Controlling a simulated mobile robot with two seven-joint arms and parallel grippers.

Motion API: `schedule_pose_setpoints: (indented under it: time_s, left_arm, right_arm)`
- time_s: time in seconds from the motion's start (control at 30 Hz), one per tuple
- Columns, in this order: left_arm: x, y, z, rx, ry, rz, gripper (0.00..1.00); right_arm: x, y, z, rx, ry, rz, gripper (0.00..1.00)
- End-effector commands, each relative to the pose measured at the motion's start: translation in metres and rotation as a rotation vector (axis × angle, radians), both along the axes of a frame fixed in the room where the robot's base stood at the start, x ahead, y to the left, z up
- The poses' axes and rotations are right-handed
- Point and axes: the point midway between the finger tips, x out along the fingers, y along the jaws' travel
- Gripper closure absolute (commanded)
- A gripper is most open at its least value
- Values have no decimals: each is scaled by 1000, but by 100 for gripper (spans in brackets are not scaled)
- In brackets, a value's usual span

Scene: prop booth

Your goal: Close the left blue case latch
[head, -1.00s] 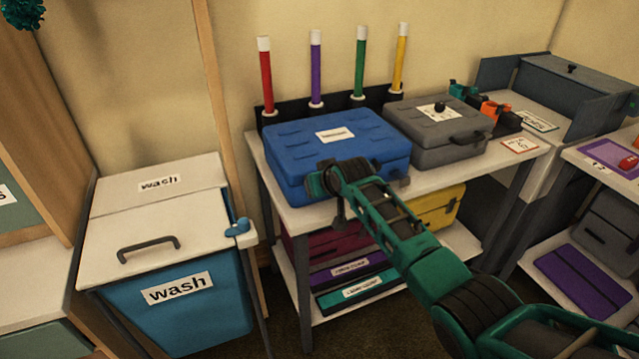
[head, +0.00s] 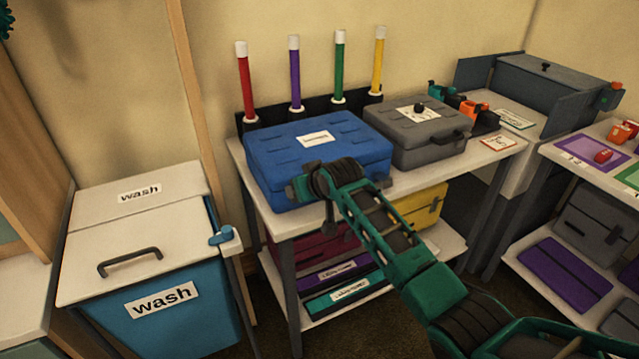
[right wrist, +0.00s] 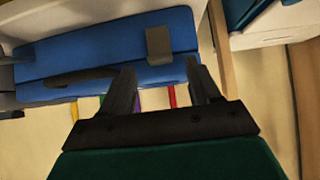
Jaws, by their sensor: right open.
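The blue case (head: 275,150) lies with its lid down on the white table, a label on top. In the right wrist view the case (right wrist: 70,45) appears upside down, with a dark handle (right wrist: 82,76) and one grey latch (right wrist: 158,44) on its front. That latch is on the case's left side; whether it is fastened is hard to judge. My right gripper (head: 318,184) is at the case's front, left of its middle, its fingertips mostly hidden in the head view. Its fingers (right wrist: 160,68) are open and empty, just short of the latch. My left gripper is out of view.
A grey case (head: 395,150) stands close to the blue case's right. Coloured posts (head: 295,75) rise behind. The wash bin (head: 130,245) is at left. More cases, including a yellow one (head: 420,205), fill the shelf below.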

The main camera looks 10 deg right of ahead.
Motion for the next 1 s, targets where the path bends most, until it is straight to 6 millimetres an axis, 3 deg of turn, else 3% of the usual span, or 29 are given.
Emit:
schedule_pose_setpoints:
  time_s: [0.6,1.0]
  left_arm:
    - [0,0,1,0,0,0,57]
    - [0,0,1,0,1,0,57]
  right_arm:
    - [-62,-20,55,0,0,0,38]
    - [-73,-24,65,0,1,-1,38]
